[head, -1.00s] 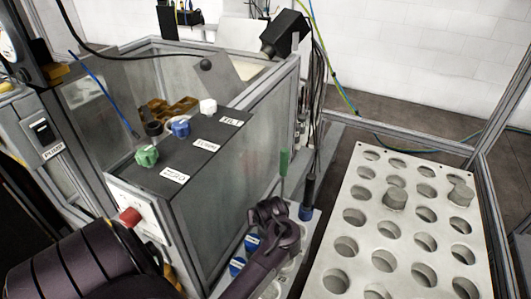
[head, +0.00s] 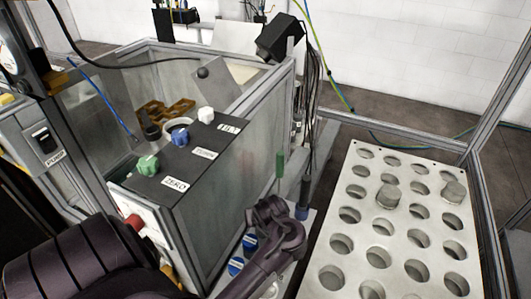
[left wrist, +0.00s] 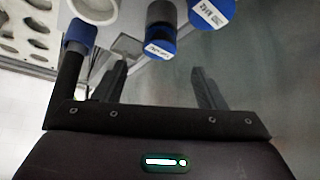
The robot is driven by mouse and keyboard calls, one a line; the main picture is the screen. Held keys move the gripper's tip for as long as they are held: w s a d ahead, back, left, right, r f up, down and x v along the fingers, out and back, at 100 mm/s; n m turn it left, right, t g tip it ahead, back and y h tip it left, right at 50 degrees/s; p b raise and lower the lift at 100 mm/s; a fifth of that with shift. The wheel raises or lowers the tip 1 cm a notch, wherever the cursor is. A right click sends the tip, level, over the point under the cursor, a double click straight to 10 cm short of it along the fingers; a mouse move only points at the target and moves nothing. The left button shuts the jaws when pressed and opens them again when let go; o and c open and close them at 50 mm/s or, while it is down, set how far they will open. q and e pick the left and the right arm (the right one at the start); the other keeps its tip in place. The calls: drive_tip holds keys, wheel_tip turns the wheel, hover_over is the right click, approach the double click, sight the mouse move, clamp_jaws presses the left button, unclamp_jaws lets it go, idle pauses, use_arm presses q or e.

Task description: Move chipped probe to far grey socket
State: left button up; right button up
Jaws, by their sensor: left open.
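My left gripper (left wrist: 157,72) is open, its two dark fingers apart with nothing between them in the left wrist view. In the head view my dark purple left wrist is low in the middle; its fingertips cannot be made out. Two blue-capped cylinders with white labels (left wrist: 160,32) (left wrist: 212,12) stand beyond the fingers. A dark rod with a blue top (left wrist: 80,38) is beside the left finger; a blue-topped rod also shows in the head view (head: 303,195). I cannot tell which item is the chipped probe, nor which socket is the far grey one. My right gripper is not in view.
A glass-walled tank with a knobbed dark panel (head: 205,165) stands left of my wrist.

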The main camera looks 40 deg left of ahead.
use_arm(q)
drive_tip(key=p+v, duration=0.2)
drive_tip(key=v, duration=0.3)
drive_tip(key=shift+s+d+r, duration=0.1)
drive_tip(key=shift+d+r, duration=0.05)
drive_tip(key=shift+r, duration=0.1)
